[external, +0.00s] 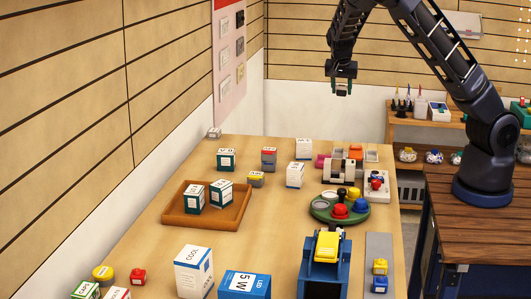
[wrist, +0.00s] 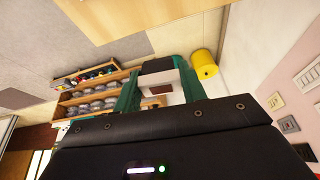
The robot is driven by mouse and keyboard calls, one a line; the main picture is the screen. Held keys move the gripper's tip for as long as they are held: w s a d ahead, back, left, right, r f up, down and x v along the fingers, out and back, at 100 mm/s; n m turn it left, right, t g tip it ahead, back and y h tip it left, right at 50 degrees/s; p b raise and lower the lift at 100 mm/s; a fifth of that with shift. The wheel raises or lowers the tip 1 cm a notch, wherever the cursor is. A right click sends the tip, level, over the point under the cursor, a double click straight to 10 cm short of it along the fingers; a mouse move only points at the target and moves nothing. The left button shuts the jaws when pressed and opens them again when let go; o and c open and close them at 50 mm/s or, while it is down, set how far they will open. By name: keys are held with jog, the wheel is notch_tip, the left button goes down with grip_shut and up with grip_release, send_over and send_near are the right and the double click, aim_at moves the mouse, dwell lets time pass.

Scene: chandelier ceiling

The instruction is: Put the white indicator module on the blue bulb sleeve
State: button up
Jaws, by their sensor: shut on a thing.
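My gripper (external: 342,88) is raised high above the far end of the table in the external view. In the wrist view its green fingers (wrist: 163,92) are shut on a small white block with a dark top, which looks like the white indicator module (wrist: 167,88); the fingers hide its sides. In the external view the held piece is too small to make out. The blue bulb sleeve, a blue box with a white "LED 5W" label (external: 245,286), stands at the near edge of the table, far from my gripper and partly cut off by the frame.
A white "COOL" box (external: 193,269) stands beside the blue sleeve. A blue stand with a yellow top (external: 325,265) is to its right. A wooden tray (external: 175,213) holds two green-and-white boxes. A green round tray (external: 322,210) holds coloured knobs. A yellow cylinder (wrist: 204,63) shows beside the fingers.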

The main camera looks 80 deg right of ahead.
jog(key=w+a+n+t, duration=0.2)
jog(key=w+a+n, duration=0.3)
jog(key=w+a, duration=1.45)
jog(key=w+a+r+n+t+y, duration=0.1)
jog(key=w+a+n, duration=0.2)
jog(key=a, duration=1)
jog(key=w+a+r+n, duration=0.1)
jog(key=w+a+n, duration=0.15)
jog(key=a, duration=0.95)
notch_tip(320, 180, up, 5)
jog(key=n+t+y, duration=0.2)
jog(key=n+y, duration=0.1)
jog(key=n, duration=0.5)
send_over(241, 282)
jog(key=s, duration=0.1)
notch_tip(241, 282, down, 19)
jog(key=shift+s+f, duration=0.15)
jog(key=shift+f, duration=0.05)
jog(key=shift+f, duration=0.15)
